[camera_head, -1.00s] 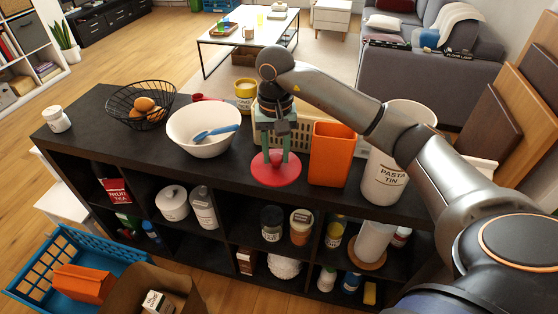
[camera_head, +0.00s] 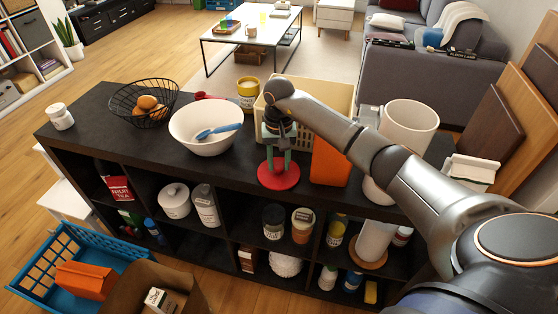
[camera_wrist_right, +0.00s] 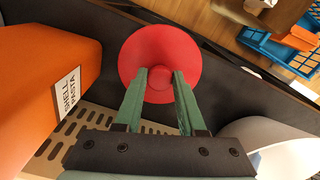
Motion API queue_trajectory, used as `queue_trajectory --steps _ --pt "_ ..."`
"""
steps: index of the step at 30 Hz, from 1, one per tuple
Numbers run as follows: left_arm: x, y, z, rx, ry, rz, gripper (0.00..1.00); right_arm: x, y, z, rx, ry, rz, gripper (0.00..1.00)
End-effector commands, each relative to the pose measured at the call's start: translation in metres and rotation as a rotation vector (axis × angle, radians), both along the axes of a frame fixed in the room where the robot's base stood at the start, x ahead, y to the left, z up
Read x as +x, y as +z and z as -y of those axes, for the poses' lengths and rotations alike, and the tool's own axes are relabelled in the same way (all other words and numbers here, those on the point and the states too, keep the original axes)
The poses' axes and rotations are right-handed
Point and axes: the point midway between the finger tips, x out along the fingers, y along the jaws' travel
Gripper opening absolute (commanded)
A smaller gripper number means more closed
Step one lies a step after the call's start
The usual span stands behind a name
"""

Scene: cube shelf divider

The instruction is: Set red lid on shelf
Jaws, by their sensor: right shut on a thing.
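The red lid (camera_head: 278,175) is a round disc with a small knob. It lies flat at the front edge of the dark shelf unit's top (camera_head: 240,165), beside an orange box. My right gripper (camera_head: 279,163) points down, with its green fingers shut on the lid's knob. In the right wrist view the lid (camera_wrist_right: 160,45) shows beyond the fingertips (camera_wrist_right: 161,76), its knob between them. I cannot tell whether the lid touches the top or hangs just above it. My left gripper is not in view.
A white bowl with a blue spoon (camera_head: 195,140) stands left of the lid. The orange box (camera_head: 328,165) is close on the right, and a cream basket (camera_head: 335,95) is behind. A wire fruit basket (camera_head: 125,100) is further left. Jars and tins fill the cubes below.

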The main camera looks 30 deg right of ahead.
Motion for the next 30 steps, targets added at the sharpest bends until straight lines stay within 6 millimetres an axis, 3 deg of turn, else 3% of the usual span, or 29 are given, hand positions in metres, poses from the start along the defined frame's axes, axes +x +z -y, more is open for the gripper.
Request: queue_trajectory --steps 6,7,15,25,30 --pt "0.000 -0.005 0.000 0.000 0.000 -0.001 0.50 0.000 -0.004 0.000 -0.001 0.000 -0.001 0.00" --pt "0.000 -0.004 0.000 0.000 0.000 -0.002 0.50 0.000 -0.004 0.000 -0.001 0.000 -0.001 0.40" --pt "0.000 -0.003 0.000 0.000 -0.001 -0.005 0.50 0.000 -0.003 0.000 0.000 -0.001 0.000 0.69" --pt "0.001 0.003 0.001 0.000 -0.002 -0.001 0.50 0.000 0.003 0.000 0.001 -0.001 0.001 0.69" --pt "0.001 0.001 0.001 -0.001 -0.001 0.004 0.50 0.001 0.030 0.001 -0.002 0.000 0.006 0.69"
